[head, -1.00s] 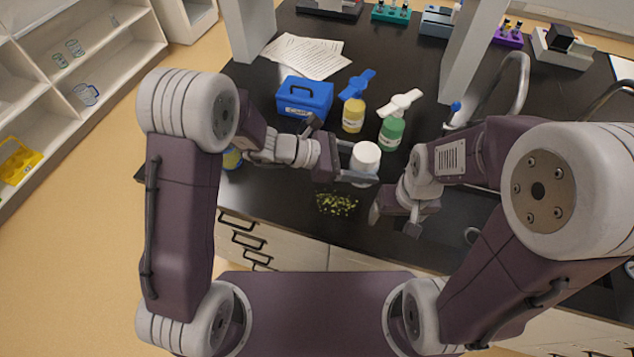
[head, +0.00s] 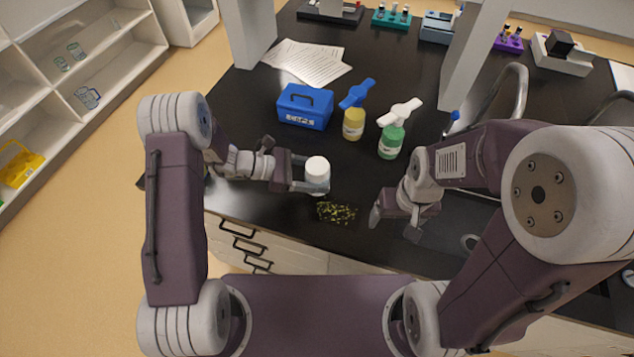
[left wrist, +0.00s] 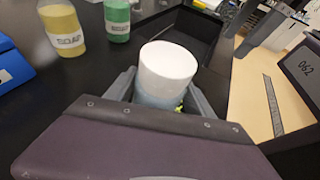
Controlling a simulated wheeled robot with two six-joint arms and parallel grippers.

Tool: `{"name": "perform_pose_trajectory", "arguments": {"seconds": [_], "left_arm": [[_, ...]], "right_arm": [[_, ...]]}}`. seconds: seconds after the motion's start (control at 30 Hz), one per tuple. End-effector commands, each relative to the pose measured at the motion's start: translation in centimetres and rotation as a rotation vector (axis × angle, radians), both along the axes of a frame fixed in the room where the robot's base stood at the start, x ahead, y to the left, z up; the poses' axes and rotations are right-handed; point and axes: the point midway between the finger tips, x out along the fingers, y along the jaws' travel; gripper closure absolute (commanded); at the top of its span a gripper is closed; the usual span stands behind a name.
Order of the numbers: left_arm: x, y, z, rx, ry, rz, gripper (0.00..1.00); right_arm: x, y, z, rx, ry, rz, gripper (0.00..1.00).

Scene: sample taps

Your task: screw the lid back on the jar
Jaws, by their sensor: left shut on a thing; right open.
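A white lid-like cylinder (head: 317,169) sits on top of a pale, bluish see-through jar body held in my left gripper (head: 313,187). In the left wrist view, the white top (left wrist: 167,66) stands above the jar body (left wrist: 158,97), between the two fingers. The top looks level with the body, but I cannot tell whether it is screwed tight. The lower jar is hidden by the gripper. My right gripper (head: 396,224) is open and empty over the bench, to the right of the jar and apart from it.
A blue box (head: 305,107), a yellow soap bottle (head: 353,125) and a green bottle (head: 391,142) stand behind. A sink tap (head: 515,85) is at the right.

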Motion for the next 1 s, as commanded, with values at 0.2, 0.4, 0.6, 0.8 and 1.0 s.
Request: {"name": "perform_pose_trajectory", "arguments": {"seconds": [0.2,0.4,0.6,0.8,1.0], "left_arm": [[-0.1,0.0,-3.2,0.0,0.004,-0.001,1.0],[0.0,0.0,-3.7,0.0,0.0,0.0,1.0],[0.0,0.0,-4.0,0.0,0.001,0.0,1.0],[0.0,0.0,-4.0,0.001,0.001,0.0,0.16],[0.0,0.0,-4.0,0.001,0.001,0.0,0.16]], "right_arm": [[0.0,0.0,0.6,0.0,0.0,0.0,0.2],[0.0,0.0,0.5,0.0,0.0,0.0,0.2],[0.0,0.0,0.2,0.0,0.0,0.0,0.2],[0.0,0.0,0.2,0.0,0.0,0.0,0.2],[0.0,0.0,0.2,0.0,0.0,0.0,0.2]]}}
